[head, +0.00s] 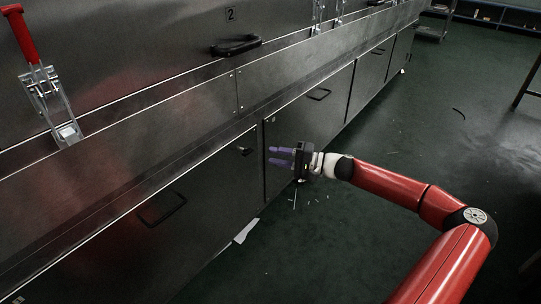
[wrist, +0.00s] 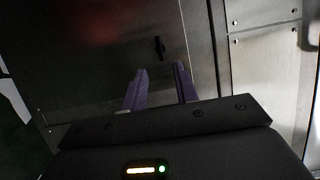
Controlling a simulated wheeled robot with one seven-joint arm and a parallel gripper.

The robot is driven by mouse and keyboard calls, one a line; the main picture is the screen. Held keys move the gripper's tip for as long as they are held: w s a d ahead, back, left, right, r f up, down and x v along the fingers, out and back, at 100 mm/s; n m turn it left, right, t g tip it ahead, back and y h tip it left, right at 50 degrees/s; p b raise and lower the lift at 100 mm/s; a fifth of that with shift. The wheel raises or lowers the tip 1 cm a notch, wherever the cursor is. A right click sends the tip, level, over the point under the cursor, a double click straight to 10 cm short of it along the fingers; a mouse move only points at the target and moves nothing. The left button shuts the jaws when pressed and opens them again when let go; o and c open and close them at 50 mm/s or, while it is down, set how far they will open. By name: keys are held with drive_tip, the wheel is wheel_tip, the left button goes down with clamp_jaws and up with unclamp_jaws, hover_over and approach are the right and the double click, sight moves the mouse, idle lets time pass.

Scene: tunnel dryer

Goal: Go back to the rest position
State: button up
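My gripper (head: 272,157) has two purple fingers and is held out in front of the lower metal panels of the dryer (head: 300,115). In the wrist view my gripper (wrist: 160,82) shows its two fingers apart, with nothing between them. It faces a dark panel with a small black latch (wrist: 160,48), and it looks clear of the panel. The same kind of latch (head: 246,151) shows in the head view, just left of the fingers.
A clamp with a red handle (head: 26,35) stands at the upper left. Black handles sit on the panels, one large handle (head: 236,45) below the number 2. The floor (head: 440,135) behind my arm is mostly open.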

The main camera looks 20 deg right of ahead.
idle(0.3)
drive_tip(key=s+a+f+n+g+h+p, duration=0.1)
drive_tip(key=s+a+f+n+g+h, duration=0.15)
drive_tip(key=s+a+g+h, duration=0.3)
drive_tip(key=s+a+f+n+g+h+p, duration=0.1)
drive_tip(key=s+a+f+n+g+h, duration=0.1)
drive_tip(key=s+a+n+g, duration=0.4)
drive_tip(key=s+d+r+m+t+h+p, duration=0.2)
drive_tip(key=s+r+t+h, duration=0.5)
drive_tip(key=s+r, duration=1.5)
drive_tip(key=shift+s+d+h+p, duration=0.35)
drive_tip(key=shift+s+d+p, duration=0.25)
drive_tip(key=shift+d, duration=0.35)
drive_tip(key=shift+w+t, duration=0.1)
drive_tip(key=shift+t, duration=0.15)
